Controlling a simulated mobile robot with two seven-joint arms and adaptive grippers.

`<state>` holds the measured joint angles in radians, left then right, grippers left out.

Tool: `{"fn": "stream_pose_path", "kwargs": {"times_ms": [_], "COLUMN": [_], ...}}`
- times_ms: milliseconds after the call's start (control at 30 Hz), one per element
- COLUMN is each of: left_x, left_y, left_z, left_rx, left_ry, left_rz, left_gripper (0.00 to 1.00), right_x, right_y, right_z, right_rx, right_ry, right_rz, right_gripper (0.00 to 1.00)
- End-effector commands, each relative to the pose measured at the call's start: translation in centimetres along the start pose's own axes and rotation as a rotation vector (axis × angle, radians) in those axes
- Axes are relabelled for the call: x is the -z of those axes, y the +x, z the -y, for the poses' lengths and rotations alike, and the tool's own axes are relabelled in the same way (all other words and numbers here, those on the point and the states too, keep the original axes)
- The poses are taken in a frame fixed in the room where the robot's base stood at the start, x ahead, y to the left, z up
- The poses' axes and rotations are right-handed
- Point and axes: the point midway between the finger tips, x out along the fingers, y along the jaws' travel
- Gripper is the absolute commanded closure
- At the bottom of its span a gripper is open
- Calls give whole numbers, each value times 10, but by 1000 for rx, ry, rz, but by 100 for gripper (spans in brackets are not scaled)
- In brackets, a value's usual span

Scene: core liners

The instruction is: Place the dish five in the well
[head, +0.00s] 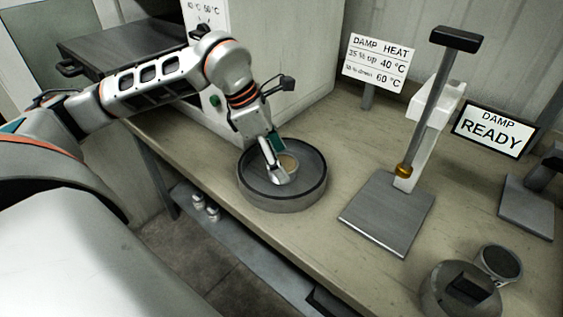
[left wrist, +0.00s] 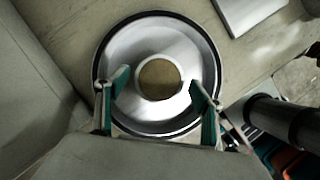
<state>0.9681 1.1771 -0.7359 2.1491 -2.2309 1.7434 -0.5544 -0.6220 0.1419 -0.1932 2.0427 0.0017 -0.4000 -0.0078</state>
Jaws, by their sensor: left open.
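A round grey pan (head: 285,205) with a dark raised rim stands on the bench. A small round piece with a tan face and pale rim (head: 289,163) sits at its middle. In the left wrist view this tan round piece (left wrist: 159,79) is ringed by the shiny pan floor (left wrist: 160,37). No number shows, and I cannot tell whether the piece is dish five or the well. My left gripper (head: 277,172) is down inside the pan, open, its fingers on either side of the tan piece with gaps between. My right gripper is not in view.
Right of the pan is a stand with a flat grey base (head: 388,215) and tall post. Signs (head: 380,63) (head: 493,132) stand behind. A grey cabinet (head: 270,50) is close behind the arm. Round containers (head: 499,262) are at the lower right. Bench front edge is near the pan.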

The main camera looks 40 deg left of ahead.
Motion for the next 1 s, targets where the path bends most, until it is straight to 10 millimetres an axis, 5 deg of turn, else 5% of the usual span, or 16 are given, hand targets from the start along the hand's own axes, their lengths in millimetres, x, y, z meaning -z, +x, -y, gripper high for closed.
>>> {"fn": "stream_pose_path", "kwargs": {"times_ms": [433,1000], "left_x": [-1,0], "left_y": [-88,-101], "left_z": [-1,0], "left_rx": [-5,-1], "left_ry": [1,1], "left_rz": [3,1], "left_gripper": [33,33], "right_x": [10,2], "right_y": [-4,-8], "right_z": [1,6], "right_rx": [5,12], "right_ry": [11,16], "right_rz": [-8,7], "right_gripper": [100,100]}}
